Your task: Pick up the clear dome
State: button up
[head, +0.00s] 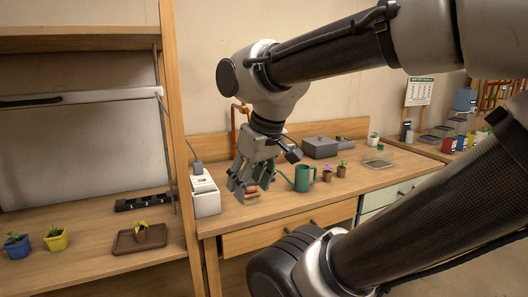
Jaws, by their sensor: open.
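A see-through, low object with a small green top (378,161) stands on the right part of the wooden workbench (345,190). It looks like the clear dome, but it is too small to be certain. My gripper (243,188) is open and points down over the left part of the bench, well to the left of the clear object. Its fingers are close to a small reddish-brown item (252,193), which they partly hide. I cannot tell whether they touch it.
A green watering can (303,178), two small brown pots with seedlings (327,175) and a grey box (320,147) stand between my gripper and the clear object. A white box (204,196) is at the left end. The bench's front strip is clear.

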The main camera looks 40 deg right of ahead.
aim_at(375, 158)
jog(key=i+l, duration=0.1)
jog(key=l, duration=0.25)
jog(key=i+l, duration=0.1)
jog(key=l, duration=0.25)
jog(key=i+l+z, duration=0.1)
jog(key=l, duration=0.25)
jog(key=l+z, duration=0.1)
jog(key=z, duration=1.85)
jog(key=i+l+u, duration=0.25)
jog(key=u, duration=0.15)
jog(key=i+l+u, duration=0.2)
jog(key=l+u, duration=0.2)
jog(key=i+l+u, duration=0.15)
jog(key=l+u, duration=0.25)
